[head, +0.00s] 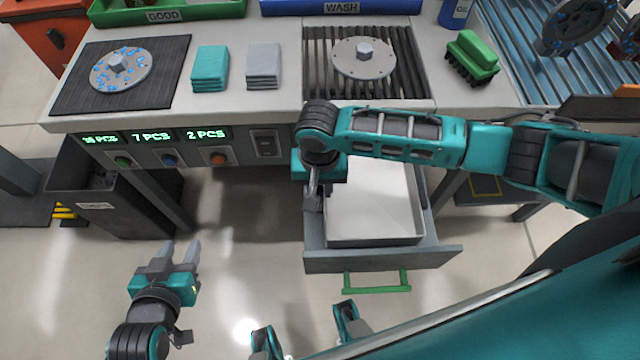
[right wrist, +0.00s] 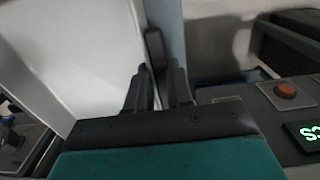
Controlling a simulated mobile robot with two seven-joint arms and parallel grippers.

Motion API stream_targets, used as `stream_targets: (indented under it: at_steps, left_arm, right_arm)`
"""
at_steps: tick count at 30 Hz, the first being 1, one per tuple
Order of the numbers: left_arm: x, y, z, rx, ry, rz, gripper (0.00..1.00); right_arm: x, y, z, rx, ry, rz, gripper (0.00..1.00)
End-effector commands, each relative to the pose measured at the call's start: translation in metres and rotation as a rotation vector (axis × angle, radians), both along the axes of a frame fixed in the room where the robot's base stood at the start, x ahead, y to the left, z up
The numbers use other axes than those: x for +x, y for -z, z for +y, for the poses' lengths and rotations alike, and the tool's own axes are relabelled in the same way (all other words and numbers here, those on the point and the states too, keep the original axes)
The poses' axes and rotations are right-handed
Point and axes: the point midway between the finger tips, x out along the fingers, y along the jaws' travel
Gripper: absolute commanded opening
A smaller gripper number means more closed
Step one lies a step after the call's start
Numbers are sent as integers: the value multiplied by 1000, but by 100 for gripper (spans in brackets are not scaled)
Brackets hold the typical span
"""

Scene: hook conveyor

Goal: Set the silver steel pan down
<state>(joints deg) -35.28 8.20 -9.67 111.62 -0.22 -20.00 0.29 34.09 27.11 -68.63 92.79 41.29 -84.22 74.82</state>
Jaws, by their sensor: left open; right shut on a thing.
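The silver steel pan (head: 375,210) is a pale, shallow rectangular tray. It sits inside the open drawer (head: 385,262), or just above its floor; I cannot tell whether it touches the bottom. My right gripper (head: 314,190) points down at the pan's left edge and is shut on the pan there. In the right wrist view the fingers (right wrist: 158,88) are close together around a dark piece, with the pan (right wrist: 75,50) to their left. My left gripper (head: 178,254) is open and empty, over the floor left of the drawer.
The drawer's green handle (head: 376,282) faces me. The bench (head: 280,110) above holds a black mat (head: 80,97), cloths (head: 210,68), a grate with a disc (head: 363,58) and a green brush (head: 472,57). A dark bin (head: 120,210) stands left. Floor between it and the drawer is clear.

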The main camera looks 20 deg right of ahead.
Motion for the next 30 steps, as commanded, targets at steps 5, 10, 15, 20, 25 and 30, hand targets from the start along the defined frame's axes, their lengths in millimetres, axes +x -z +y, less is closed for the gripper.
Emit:
stream_targets:
  at_steps: [5,10,15,20,25,30]
  left_arm:
    - [0,-1,0,-1,1,-2,43]
    - [-1,-1,0,-1,1,-1,43]
    - [-3,0,0,-1,0,3,43]
    - [-3,1,1,0,-1,3,43]
    - [-3,-4,2,1,-3,3,43]
    - [-3,-13,4,5,-6,-3,43]
  right_arm:
    - [0,1,0,0,1,0,0]
    - [0,2,0,0,1,1,36]
    - [0,2,0,0,1,0,46]
    - [0,1,0,0,0,0,46]
    - [1,-13,0,1,0,-1,46]
    - [1,-48,1,4,0,-2,46]
